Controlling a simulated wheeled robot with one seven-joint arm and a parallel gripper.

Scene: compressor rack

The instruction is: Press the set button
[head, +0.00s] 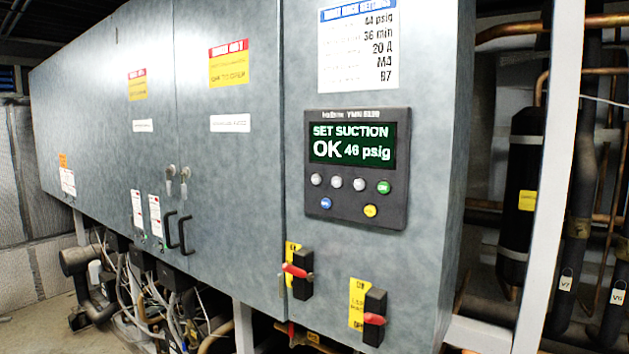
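The control panel (356,166), a dark square unit, is mounted on the grey cabinet front right of centre. A blue button (326,203) and a yellow button (370,210) sit lower. The button labels are too small to read surely, so I cannot tell which one is marked set. My gripper is not in view.
Two red-handled switches (297,271) (374,319) stick out below the panel. The grey cabinet (230,130) has black door handles (186,235) at left. Pipes and a black cylinder (521,195) stand at right behind a white post (548,200). The panel face is unobstructed.

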